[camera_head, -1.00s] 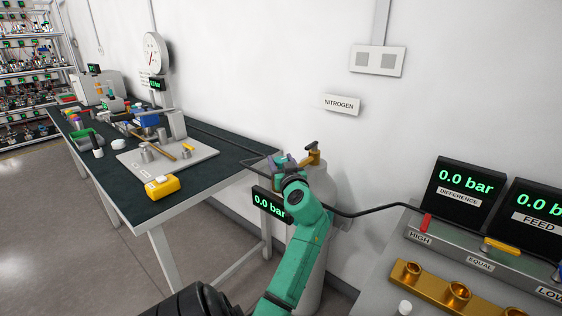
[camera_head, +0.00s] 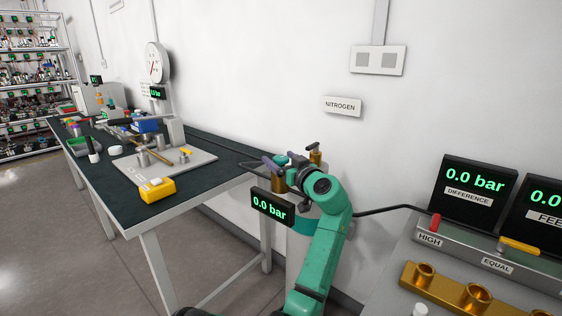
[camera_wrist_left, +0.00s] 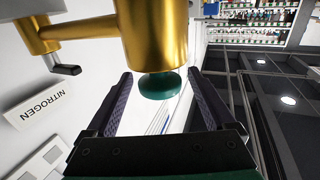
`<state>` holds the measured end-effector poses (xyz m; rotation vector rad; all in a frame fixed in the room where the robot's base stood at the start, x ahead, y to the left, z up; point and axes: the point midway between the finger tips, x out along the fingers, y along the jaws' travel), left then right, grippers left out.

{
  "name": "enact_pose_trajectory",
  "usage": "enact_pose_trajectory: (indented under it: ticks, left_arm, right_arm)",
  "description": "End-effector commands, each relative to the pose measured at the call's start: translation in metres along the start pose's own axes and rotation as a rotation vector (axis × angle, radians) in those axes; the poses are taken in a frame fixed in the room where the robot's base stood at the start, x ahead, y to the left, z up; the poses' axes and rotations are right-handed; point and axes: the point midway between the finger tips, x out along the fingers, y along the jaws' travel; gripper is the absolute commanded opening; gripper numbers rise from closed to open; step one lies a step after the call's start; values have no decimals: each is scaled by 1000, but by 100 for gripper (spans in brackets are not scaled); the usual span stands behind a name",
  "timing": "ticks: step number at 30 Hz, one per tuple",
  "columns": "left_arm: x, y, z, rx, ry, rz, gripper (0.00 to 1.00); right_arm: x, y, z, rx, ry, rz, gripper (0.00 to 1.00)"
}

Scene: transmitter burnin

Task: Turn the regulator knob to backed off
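The regulator knob (camera_wrist_left: 160,84) is a dark green disc under the brass regulator body (camera_wrist_left: 153,35) in the left wrist view. My left gripper (camera_wrist_left: 160,76) is open, with its two dark ridged fingers on either side of the knob. Gaps show between the knob and both fingers. In the head view my left gripper (camera_head: 284,163) is beside the brass regulator (camera_head: 279,183) at the top of the nitrogen cylinder; my arm partly hides both, and the knob cannot be made out there. A display (camera_head: 270,206) reads 0.0 bar. My right gripper is not in view.
A brass valve with a dark handle (camera_head: 315,152) stands just behind my wrist. A panel with a brass manifold (camera_head: 450,287) and a DIFFERENCE display (camera_head: 474,188) is at right. A dark hose (camera_head: 390,209) runs between.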

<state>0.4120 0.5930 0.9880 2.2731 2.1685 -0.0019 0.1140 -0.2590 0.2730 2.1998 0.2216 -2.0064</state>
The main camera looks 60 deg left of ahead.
Motion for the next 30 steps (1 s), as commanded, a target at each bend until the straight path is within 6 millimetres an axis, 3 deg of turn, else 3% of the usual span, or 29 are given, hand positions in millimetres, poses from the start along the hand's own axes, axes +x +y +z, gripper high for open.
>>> enact_pose_trajectory:
  ticks: [8, 11, 24, 30]
  left_arm:
    - [-1, 0, 0, -1, 1, 1, 87]
    - [-10, 1, 2, 0, 0, 4, 87]
    - [-126, 1, 3, -1, -2, 4, 87]
    - [-146, 0, 1, 0, 0, 1, 87]
  right_arm:
    - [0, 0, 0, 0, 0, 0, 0]
    - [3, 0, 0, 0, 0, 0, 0]
    - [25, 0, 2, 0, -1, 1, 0]
    - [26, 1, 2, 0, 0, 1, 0]
